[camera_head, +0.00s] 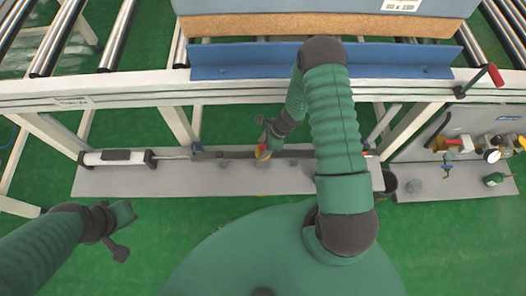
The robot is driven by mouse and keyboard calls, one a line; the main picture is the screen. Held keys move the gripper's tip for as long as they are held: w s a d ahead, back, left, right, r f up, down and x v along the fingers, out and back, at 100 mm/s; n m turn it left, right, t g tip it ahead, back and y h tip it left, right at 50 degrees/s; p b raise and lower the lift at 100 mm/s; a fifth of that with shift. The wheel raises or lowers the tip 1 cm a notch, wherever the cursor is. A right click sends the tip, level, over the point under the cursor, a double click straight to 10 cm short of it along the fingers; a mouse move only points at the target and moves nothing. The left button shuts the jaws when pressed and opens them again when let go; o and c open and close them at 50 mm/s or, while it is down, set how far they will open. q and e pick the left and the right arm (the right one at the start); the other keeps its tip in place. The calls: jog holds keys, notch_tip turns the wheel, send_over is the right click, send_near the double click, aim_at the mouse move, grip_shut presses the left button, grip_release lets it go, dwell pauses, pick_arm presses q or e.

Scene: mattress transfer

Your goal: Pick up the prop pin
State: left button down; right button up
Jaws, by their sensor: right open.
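My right gripper (265,147) hangs low over the grey shelf below the roller frame. It is open. A small red and yellow piece (263,153) shows right at its fingertips; it may be the prop pin, but it is too small to be sure, and I cannot tell whether the fingers touch it. My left gripper (124,218) is at the lower left above the green floor, away from the shelf. Its fingers are too unclear to tell whether they are open.
A grey shelf (215,182) carries a white cylinder (112,157) with a rod. A blue angled plate (240,62) and a mattress (240,27) lie above. A red-handled lever (482,80) is at the right. Valves and gauges (470,147) stand at far right.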

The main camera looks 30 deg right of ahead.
jog(key=shift+a+f, duration=0.1)
jog(key=shift+f, duration=0.05)
jog(key=shift+c, duration=0.4)
grip_shut()
notch_tip(320, 180, up, 10)
jog(key=p, duration=0.3)
jog(key=shift+p, duration=0.35)
